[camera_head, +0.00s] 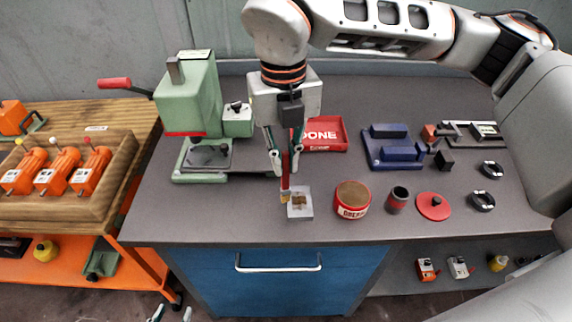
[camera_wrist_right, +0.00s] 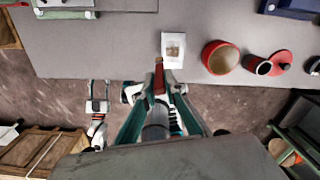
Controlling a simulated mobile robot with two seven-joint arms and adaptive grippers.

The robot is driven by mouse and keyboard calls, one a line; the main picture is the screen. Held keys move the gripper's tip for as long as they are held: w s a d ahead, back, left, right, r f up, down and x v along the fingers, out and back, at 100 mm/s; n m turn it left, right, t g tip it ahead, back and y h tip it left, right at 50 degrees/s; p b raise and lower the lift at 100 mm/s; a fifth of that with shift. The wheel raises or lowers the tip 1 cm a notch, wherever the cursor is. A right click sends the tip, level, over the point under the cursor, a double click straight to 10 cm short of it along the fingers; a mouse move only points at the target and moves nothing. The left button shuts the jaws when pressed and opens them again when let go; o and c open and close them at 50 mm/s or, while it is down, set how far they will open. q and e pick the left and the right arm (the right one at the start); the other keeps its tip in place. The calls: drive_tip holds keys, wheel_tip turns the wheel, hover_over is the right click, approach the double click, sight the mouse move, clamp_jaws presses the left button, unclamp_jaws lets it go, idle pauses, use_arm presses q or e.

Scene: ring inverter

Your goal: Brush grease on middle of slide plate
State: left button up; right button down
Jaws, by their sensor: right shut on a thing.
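The slide plate (camera_head: 302,212) is a small light grey block near the front of the worktop, with brown grease patches on its top. It also shows in the wrist view (camera_wrist_right: 173,38). My right gripper (camera_head: 285,168) points down and is shut on a red-handled brush (camera_head: 285,182). The brush's brownish tip is at the plate's left edge in the head view; I cannot tell if it touches. The red grease can (camera_head: 352,212) stands open to the right of the plate, brown inside. My left gripper (camera_head: 172,314) is low at the bottom edge, open and empty.
A green press (camera_head: 190,95) stands left of my right gripper. A red DONE tray (camera_head: 322,146) is behind it. A dark red cup (camera_head: 397,200), a red lid (camera_head: 433,206), black rings (camera_head: 482,201) and a blue fixture (camera_head: 392,160) are to the right.

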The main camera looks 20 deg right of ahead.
sight(287, 152)
drive_tip(key=shift+s+d+r+p, duration=0.1)
drive_tip(key=shift+d+r+p, duration=0.15)
drive_tip(key=shift+r, duration=0.25)
drive_tip(key=shift+d+r+p, duration=0.1)
drive_tip(key=shift+r+p, duration=0.1)
drive_tip(key=shift+r, duration=0.3)
drive_tip(key=shift+a+r+p, duration=0.15)
drive_tip(key=shift+r+p, duration=0.25)
drive_tip(key=shift+r, duration=0.35)
drive_tip(key=shift+r+p, duration=0.7)
drive_tip(key=shift+r, duration=0.65)
use_arm(q)
drive_tip(key=r, duration=0.4)
drive_tip(key=shift+d, duration=0.25)
drive_tip(key=shift+s, duration=0.1)
drive_tip(key=shift+d, duration=0.1)
use_arm(e)
drive_tip(key=shift+n, duration=0.3)
